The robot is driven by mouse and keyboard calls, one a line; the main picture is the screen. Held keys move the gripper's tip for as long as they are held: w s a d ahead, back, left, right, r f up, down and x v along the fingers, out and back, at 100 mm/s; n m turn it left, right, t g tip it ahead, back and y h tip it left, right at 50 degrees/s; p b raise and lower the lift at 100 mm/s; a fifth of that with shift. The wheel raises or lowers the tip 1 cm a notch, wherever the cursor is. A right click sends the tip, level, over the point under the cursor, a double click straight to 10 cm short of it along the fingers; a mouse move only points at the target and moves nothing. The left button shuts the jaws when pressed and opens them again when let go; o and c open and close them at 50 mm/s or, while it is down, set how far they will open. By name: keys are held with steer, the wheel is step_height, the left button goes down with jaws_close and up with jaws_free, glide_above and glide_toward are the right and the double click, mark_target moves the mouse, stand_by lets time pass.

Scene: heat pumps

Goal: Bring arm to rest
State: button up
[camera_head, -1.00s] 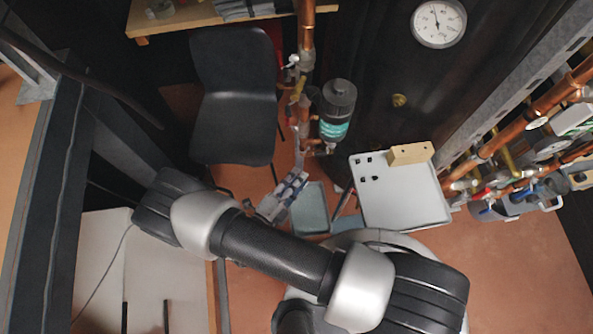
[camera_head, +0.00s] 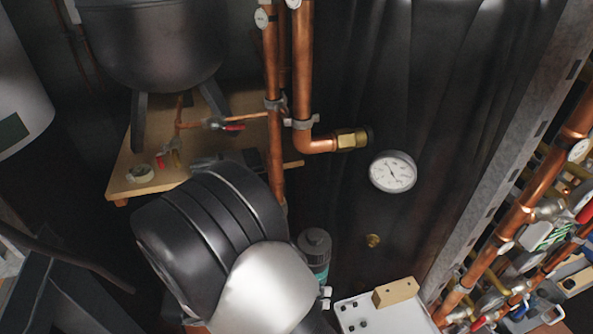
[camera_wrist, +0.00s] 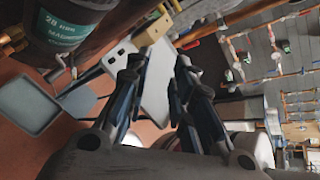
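My arm (camera_head: 240,255) fills the lower middle of the head view, its black joint and silver elbow raised close to the camera. My gripper does not show there. In the wrist view my gripper (camera_wrist: 163,62) has its two fingers apart, with a clear gap between them and nothing held. Behind the fingers lie the white tray (camera_wrist: 157,88) and the wooden block (camera_wrist: 152,30). A dark cylinder with a teal label (camera_wrist: 68,28) is at the upper left of the wrist view, beside the left finger; I cannot tell the distance.
The white tray (camera_head: 405,318) with its wooden block (camera_head: 396,292) stands at the lower right. Copper pipes (camera_head: 276,130) rise behind my arm. A round gauge (camera_head: 393,172) is on the dark wall. A pipe rack (camera_head: 530,205) lines the right. A wooden shelf (camera_head: 150,150) carries a dark tank (camera_head: 150,45).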

steer(key=s+d+r+m+y, duration=0.3)
steer(key=r+m, duration=0.4)
steer(key=m, duration=0.3)
steer(key=s+d+r+m+y, duration=0.4)
steer(key=r+m, duration=0.3)
steer(key=m, duration=0.3)
steer(key=s+d+r+m+y, duration=0.3)
steer(key=r+m, duration=0.4)
steer(key=m, duration=0.3)
steer(key=shift+s+d+r+t+y, duration=0.15)
steer(key=shift+s+r+t+y, duration=0.2)
steer(key=shift+s+y, duration=0.65)
